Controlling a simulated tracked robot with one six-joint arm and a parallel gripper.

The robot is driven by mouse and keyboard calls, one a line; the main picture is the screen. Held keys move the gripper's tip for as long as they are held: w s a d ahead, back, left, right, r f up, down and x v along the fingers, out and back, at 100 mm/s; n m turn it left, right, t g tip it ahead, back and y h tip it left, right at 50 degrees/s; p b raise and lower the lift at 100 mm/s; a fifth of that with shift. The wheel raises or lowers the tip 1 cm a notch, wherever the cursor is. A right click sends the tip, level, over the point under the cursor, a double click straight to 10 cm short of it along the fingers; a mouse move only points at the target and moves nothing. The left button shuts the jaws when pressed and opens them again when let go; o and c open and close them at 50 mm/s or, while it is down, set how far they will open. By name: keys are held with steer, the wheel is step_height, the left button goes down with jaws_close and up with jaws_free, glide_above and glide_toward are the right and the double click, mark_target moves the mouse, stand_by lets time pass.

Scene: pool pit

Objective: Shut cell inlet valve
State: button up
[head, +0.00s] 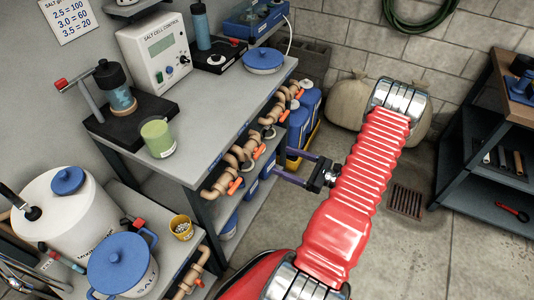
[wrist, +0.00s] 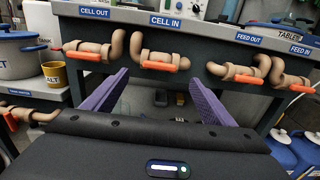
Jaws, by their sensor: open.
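The cell inlet valve (wrist: 152,54) sits on the bench front under the CELL IN label (wrist: 165,21) in the wrist view. Its tan pipe bends up at the left, and its orange handle (wrist: 162,67) lies along the pipe. My gripper (wrist: 158,75) is open and empty, its purple fingers spread to either side of this handle in the picture. In the head view my gripper (head: 280,163) reaches toward the bench's front from the right, with a visible gap to the valves. No contact with the handle shows.
The CELL OUT valve (wrist: 92,48) is at the left; the FEED OUT valve (wrist: 238,71) and FEED IN valve (wrist: 288,80) are at the right. All have orange handles. Blue containers (head: 301,118) stand beside the bench. The floor around the drain (head: 406,201) is clear.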

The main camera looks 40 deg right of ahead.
mark_target(262, 152)
steer(key=x, duration=0.8)
steer(key=shift+w+a, duration=0.1)
steer(key=shift+w, duration=0.15)
steer(key=shift+c, duration=0.5)
steer(key=c, duration=1)
